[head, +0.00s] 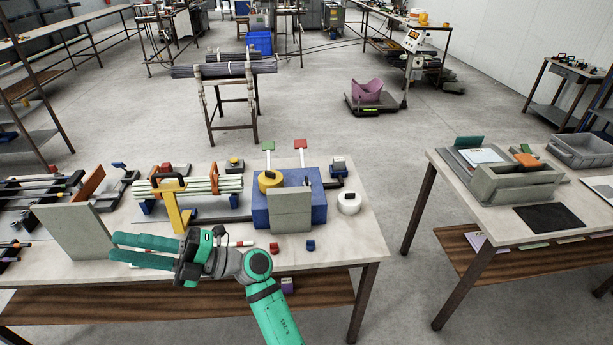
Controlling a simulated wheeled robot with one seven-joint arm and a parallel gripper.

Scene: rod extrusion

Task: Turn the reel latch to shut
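My gripper (112,247) is over the front of the left workbench, with its green fingers pointing left. The fingers are apart with nothing seen between them. A blue block (261,215) stands on the bench to the right of my gripper, clear of it. A yellow reel (270,180) sits on the block's top left. A grey upright plate (290,211) stands at the block's front and hides part of it. A white reel (349,203) stands to the right of the block. I cannot make out for sure which part is the reel latch, or its position.
A yellow bracket (176,207) stands just behind my gripper, before a bundle of pale rods (205,186). A grey panel (76,236) stands left of the fingertips. Small red (274,247) and blue (310,245) blocks lie at the front. A second table (450,165) is right, across a floor gap.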

